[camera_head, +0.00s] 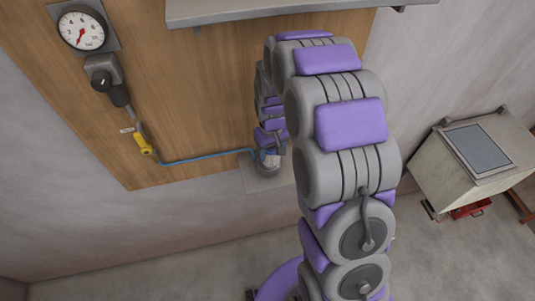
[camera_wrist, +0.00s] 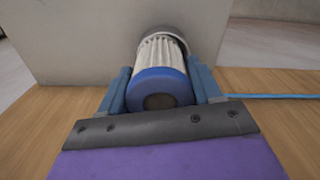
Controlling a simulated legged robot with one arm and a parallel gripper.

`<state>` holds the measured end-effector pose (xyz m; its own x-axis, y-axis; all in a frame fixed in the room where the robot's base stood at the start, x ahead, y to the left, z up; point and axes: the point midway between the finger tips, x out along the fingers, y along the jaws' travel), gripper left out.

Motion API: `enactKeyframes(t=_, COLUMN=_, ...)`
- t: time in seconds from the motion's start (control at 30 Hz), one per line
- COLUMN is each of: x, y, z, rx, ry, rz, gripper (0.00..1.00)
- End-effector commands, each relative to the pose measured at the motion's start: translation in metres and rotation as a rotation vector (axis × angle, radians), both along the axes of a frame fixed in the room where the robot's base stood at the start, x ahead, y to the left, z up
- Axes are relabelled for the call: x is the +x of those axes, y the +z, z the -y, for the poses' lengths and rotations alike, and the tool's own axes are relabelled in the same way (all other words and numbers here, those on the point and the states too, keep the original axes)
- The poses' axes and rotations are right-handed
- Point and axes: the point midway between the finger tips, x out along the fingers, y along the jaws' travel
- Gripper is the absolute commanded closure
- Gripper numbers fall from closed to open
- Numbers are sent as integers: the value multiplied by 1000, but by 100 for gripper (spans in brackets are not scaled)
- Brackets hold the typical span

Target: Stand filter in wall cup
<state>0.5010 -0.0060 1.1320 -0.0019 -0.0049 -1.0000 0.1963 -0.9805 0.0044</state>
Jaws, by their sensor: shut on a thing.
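The filter (camera_wrist: 160,62) is a white pleated cylinder with a blue end cap that has a dark centre. My gripper (camera_wrist: 160,78) is shut on it, with a blue finger on each side of the cap end. The filter's far end meets the grey wall cup (camera_wrist: 166,31); I cannot tell how deep it sits inside. In the head view, the grey cup (camera_head: 269,169) shows low on the pale plate (camera_head: 258,184), just below my gripper (camera_head: 270,153). My arm and gripper hide most of the filter there.
A blue hose (camera_head: 205,159) runs from a yellow fitting (camera_head: 143,144) toward the cup area. A pressure gauge (camera_head: 82,30) hangs on the wooden panel (camera_head: 190,90). A grey shelf (camera_head: 270,10) juts out above. A pale cabinet (camera_head: 470,165) stands at right.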

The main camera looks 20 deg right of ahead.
Motion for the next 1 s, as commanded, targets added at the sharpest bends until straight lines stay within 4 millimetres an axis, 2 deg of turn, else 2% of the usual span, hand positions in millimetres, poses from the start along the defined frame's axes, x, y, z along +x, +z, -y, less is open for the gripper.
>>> enactKeyframes(t=0.23, x=13, y=-2, z=-9, rx=3, ry=-1, rz=1, gripper=74)
enactKeyframes(t=0.4, x=9, y=-29, z=-9, rx=2, ry=-2, rz=-6, gripper=74)
enactKeyframes(t=0.5, x=10, y=-37, z=-10, rx=2, ry=-2, rz=-2, gripper=74)
enactKeyframes(t=0.93, x=10, y=-42, z=-10, rx=1, ry=-2, rz=-1, gripper=74)
enactKeyframes(t=0.97, x=11, y=-42, z=-10, rx=1, ry=-2, rz=0, gripper=35)
enactKeyframes(t=1.0, x=11, y=-42, z=-9, rx=1, ry=-2, rz=0, gripper=31)
